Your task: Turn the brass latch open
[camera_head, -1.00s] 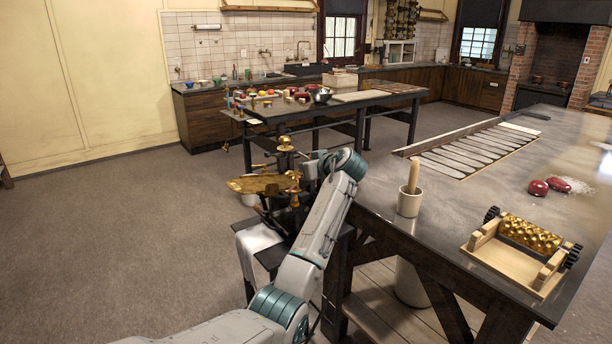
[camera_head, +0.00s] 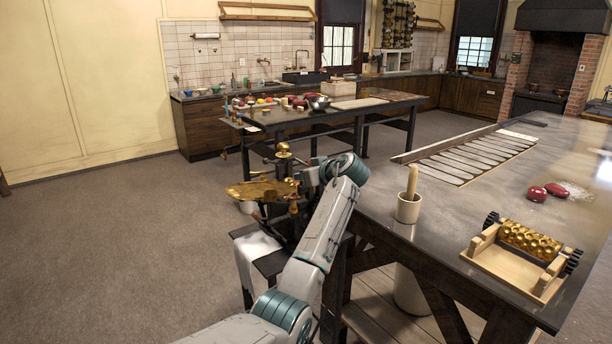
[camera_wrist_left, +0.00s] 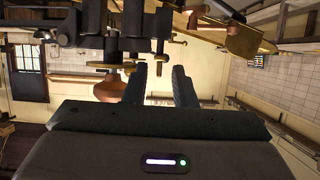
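A dark machine with brass parts (camera_head: 283,148) stands on a black stand left of the big table, with a broad brass plate (camera_head: 262,190) on its near side. In the left wrist view, a small brass piece with a crossbar (camera_wrist_left: 163,57), possibly the latch, is just beyond my fingertips. My left gripper (camera_wrist_left: 160,76) has its two dark fingers apart, with nothing seen held between them. I cannot tell whether it touches the brass piece. In the head view my left gripper (camera_head: 308,178) is beside the machine's right side, largely hidden by my arm. My right gripper is not seen.
The big table (camera_head: 450,215) at right carries a mortar with a pestle (camera_head: 409,205), a wooden frame with a brass roller (camera_head: 525,245) and red lumps (camera_head: 545,192). A cluttered table (camera_head: 335,115) stands behind the machine. The floor at left is clear.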

